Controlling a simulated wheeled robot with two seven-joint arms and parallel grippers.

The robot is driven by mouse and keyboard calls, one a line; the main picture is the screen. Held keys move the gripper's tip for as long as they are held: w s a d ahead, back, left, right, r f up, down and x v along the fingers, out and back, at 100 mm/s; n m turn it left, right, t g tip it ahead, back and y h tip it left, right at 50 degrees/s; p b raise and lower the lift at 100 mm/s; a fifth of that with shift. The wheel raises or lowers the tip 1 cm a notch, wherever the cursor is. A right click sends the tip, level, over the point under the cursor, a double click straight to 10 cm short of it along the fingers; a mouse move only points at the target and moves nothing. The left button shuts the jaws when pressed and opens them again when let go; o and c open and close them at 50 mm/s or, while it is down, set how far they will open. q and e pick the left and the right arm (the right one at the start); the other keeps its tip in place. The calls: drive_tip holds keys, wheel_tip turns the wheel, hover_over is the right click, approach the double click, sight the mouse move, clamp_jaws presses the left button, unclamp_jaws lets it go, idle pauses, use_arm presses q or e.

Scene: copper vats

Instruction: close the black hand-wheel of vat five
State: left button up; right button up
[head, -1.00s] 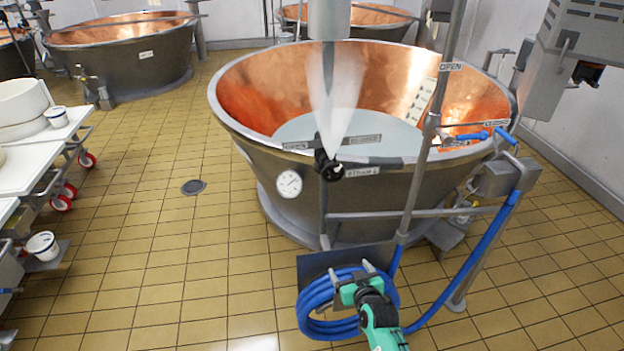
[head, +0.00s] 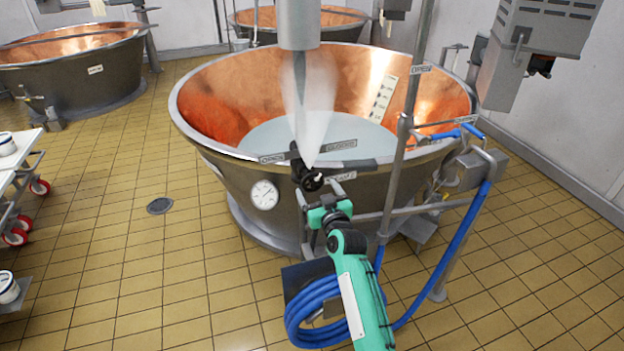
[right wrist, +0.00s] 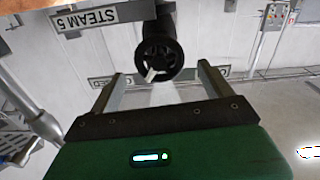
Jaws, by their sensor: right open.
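The black hand-wheel (head: 308,180) is on the front rim of the copper-lined vat (head: 225,178), beside OPEN and CLOSED plates. In the right wrist view the hand-wheel (right wrist: 160,58) faces me with a pale mark at its lower edge, next to a "STEAM 5" plate (right wrist: 108,25). My right gripper (head: 319,191) is open and empty, just in front of and below the wheel. In the right wrist view its fingers (right wrist: 162,73) stand apart on either side of the wheel's lower part; I cannot tell whether they touch it. My left gripper is not in view.
A metal post (head: 400,160) and a coiled blue hose (head: 318,308) are close to my right arm. A dial gauge (head: 264,195) is left of the wheel.

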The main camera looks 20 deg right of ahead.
sight(314, 183)
drive_tip(key=shift+w, duration=2.6)
drive_tip(key=shift+p, duration=0.3)
drive_tip(key=c, duration=1)
